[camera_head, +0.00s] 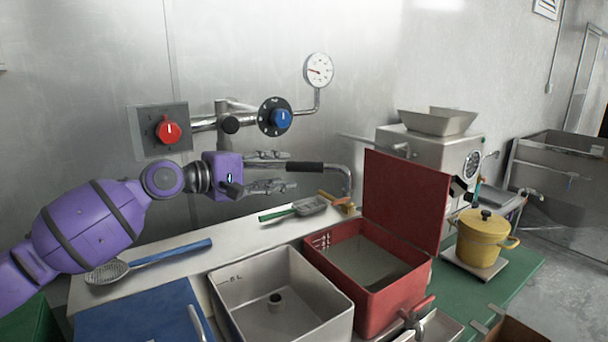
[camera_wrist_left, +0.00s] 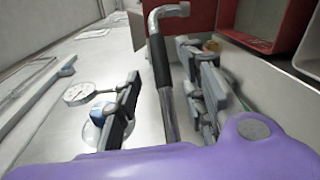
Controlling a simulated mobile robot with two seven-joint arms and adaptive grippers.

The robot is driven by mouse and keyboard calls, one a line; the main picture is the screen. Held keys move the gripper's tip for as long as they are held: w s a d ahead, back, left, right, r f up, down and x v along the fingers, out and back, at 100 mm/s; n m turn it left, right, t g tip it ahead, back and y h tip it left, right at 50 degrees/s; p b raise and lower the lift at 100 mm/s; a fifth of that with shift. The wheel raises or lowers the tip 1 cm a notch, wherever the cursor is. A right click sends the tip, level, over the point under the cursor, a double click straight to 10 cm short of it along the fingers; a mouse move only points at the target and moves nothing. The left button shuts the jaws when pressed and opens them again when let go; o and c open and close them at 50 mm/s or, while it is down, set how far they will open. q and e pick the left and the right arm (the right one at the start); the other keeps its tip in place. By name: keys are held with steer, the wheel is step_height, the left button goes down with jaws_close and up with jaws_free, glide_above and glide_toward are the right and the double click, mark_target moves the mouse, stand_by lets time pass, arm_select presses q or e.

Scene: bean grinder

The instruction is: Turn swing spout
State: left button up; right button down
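The swing spout (camera_head: 338,168) is a metal pipe with a black sleeve, running out from the wall fittings and bending down at its right end. It also shows in the left wrist view (camera_wrist_left: 168,112), with its black sleeve near the middle. My left gripper (camera_head: 290,170) is open, with one finger on each side of the spout pipe. In the left wrist view the fingers (camera_wrist_left: 160,62) stand apart from the pipe, with gaps visible. My right gripper is not in view.
A red knob (camera_head: 168,130), a blue knob (camera_head: 282,119) and a gauge (camera_head: 318,69) are on the wall. Below are a grey basin (camera_head: 240,280), a red box with raised lid (camera_head: 405,200), a green-handled scoop (camera_head: 290,210) and a blue-handled strainer (camera_head: 105,272). A yellow pot (camera_head: 482,240) stands right.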

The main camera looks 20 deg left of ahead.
mark_target(303, 168)
arm_select(q)
steer(key=x, duration=0.2)
steer(key=shift+w+d+r, duration=0.2)
steer(key=shift+w, duration=0.05)
steer(key=x, duration=0.4)
steer(key=shift+a+f+p, duration=0.1)
steer(key=shift+p, duration=0.2)
steer(key=shift+w+d+f, duration=0.15)
steer(key=shift+w+d, duration=0.15)
steer(key=shift+w, duration=0.05)
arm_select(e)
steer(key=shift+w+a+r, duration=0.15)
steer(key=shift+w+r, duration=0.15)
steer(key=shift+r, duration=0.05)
arm_select(q)
jaws_close()
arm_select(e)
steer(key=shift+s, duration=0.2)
